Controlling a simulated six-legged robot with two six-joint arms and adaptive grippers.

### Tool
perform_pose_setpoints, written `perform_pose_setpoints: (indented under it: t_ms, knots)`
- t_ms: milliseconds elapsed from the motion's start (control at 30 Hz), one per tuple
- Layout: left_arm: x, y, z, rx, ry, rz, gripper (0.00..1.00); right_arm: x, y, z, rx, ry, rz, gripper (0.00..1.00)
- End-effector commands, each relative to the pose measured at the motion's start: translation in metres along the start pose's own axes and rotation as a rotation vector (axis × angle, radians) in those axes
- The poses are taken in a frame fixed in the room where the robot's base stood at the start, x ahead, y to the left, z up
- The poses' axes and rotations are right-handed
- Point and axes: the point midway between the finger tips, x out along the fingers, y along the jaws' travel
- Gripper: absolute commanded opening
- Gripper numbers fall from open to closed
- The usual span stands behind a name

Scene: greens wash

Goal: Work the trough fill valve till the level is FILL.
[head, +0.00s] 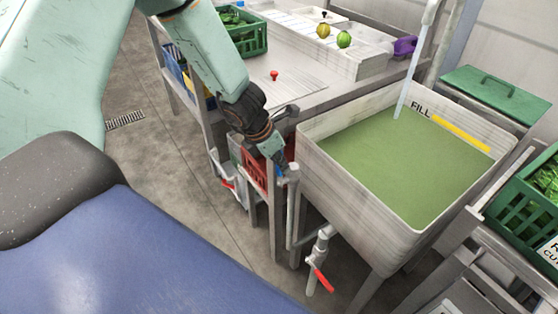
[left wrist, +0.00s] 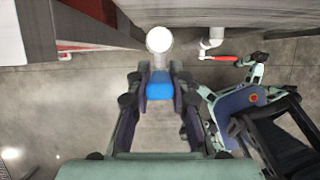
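The wash trough (head: 345,190) holds green-tinted water (head: 400,165). A pale stream (head: 408,80) falls from the spout (head: 431,12) into it. The water surface lies close along the lower edge of the yellow FILL mark (head: 460,132) on the far wall. The fill valve's blue handle (left wrist: 160,86) shows in the left wrist view beside the round white pipe end (left wrist: 159,40). My left gripper (head: 282,168) is at the upright pipe (head: 293,205) by the trough's near left corner. Its fingertips (left wrist: 160,76) are closed around the blue handle.
A red-handled valve (head: 322,278) hangs under the trough, and another red handle (head: 228,184) is under the left table (head: 300,85). A green crate of greens (head: 520,205) stands at right.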

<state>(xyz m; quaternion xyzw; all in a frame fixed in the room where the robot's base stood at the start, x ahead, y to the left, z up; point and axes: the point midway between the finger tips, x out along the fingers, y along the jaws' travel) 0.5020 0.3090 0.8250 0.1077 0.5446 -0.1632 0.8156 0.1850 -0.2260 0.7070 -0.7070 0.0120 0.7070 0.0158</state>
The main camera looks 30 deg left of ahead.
Motion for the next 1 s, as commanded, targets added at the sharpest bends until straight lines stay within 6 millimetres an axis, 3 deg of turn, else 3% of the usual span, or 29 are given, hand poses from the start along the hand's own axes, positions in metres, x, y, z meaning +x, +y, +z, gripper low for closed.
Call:
perform_pose_setpoints:
  t_ms: [200,733,1000]
  knots:
    - [0.0,0.001,0.0,0.0,0.0,0.004,0.0,0.0,0.0,0.0,0.0,0.0,0.0,0.4]
    - [0.0,0.002,0.002,0.002,-0.002,0.006,0.0,0.001,0.0,0.0,0.0,0.0,0.0,0.4]
    - [0.003,0.004,0.007,0.019,-0.003,0.043,0.0,0.01,0.0,0.0,0.0,0.0,0.0,0.4]
